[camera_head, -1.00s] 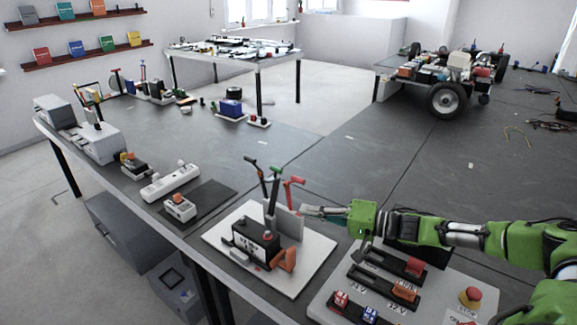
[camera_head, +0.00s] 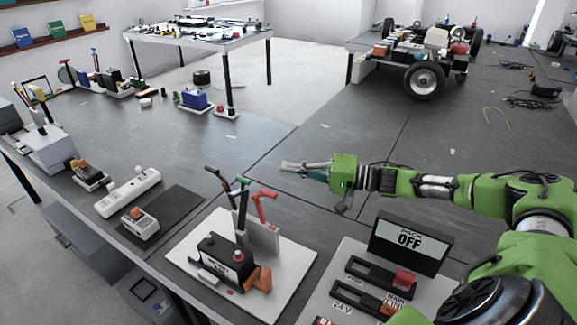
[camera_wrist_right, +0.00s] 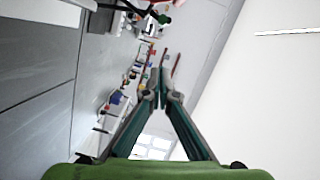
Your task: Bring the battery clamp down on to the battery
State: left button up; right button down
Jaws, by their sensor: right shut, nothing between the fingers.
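The black battery (camera_head: 208,246), with a red cap on top, sits on a white board at the table's front. Upright levers rise behind it: one with a black handle (camera_head: 213,171), one green (camera_head: 243,181) and one red (camera_head: 264,193). An orange part (camera_head: 262,279) stands at the battery's right end. I cannot tell which part is the clamp. My right gripper (camera_head: 286,165) is shut and empty, beyond the levers and apart from them in the head view. Its fingertips meet in the right wrist view (camera_wrist_right: 163,72). My left gripper is out of view.
A sign reading OFF (camera_head: 409,242) and a panel with red switches (camera_head: 404,280) stand right of the board. A white power strip (camera_head: 128,192) and a dark mat (camera_head: 171,217) lie left. The grey table (camera_head: 330,120) beyond my gripper is mostly clear.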

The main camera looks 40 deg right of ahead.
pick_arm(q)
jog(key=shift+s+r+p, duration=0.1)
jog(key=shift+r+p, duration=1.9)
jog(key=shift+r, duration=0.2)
pick_arm(e)
jog(key=w+a+f, duration=0.1)
jog(key=w+a, duration=0.3)
jog(key=a, duration=0.4)
jog(key=shift+w+f, duration=0.3)
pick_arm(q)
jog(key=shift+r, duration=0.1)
pick_arm(e)
jog(key=shift+r, duration=0.1)
